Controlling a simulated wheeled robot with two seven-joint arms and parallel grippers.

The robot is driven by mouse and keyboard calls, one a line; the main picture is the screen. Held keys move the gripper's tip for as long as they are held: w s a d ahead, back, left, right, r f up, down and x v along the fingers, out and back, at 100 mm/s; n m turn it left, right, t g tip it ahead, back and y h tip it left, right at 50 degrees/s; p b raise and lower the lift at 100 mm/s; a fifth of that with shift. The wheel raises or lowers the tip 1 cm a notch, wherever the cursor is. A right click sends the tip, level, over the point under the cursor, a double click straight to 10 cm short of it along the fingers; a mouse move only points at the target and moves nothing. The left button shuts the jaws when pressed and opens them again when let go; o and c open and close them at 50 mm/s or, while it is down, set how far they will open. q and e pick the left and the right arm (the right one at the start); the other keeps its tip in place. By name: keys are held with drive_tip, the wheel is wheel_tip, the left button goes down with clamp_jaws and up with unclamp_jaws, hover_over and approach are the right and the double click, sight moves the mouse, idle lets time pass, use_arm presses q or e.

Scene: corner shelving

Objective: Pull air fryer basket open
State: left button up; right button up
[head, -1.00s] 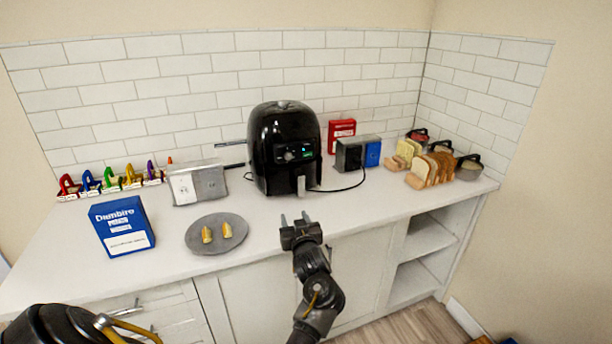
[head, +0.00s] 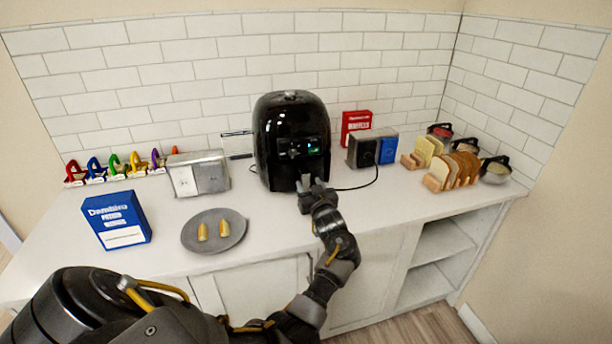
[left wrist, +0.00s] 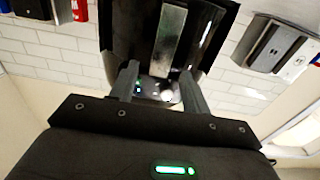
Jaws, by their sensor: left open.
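The black air fryer (head: 290,135) stands on the white counter against the tiled wall. Its basket looks closed. Its grey handle (left wrist: 169,42) shows in the left wrist view, and in the head view my gripper mostly covers it. My left gripper (head: 313,186) is right in front of the fryer's lower front. In the left wrist view its two open fingers (left wrist: 160,75) point at the fryer, one to each side of the handle in the picture. I cannot tell whether they touch it. My right gripper is in neither view.
A toaster (head: 198,174) stands left of the fryer. A metal box (head: 366,150), a red box (head: 356,124) and bread slices (head: 462,167) are right.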

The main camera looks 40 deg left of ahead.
sight(306, 178)
use_arm(q)
drive_tip(key=x, duration=0.4)
drive_tip(key=shift+p, duration=0.3)
drive_tip(key=shift+w+a, duration=0.2)
drive_tip(key=shift+a, duration=0.2)
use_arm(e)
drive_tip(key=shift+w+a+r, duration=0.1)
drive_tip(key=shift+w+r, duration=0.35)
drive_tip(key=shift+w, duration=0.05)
use_arm(q)
clamp_jaws()
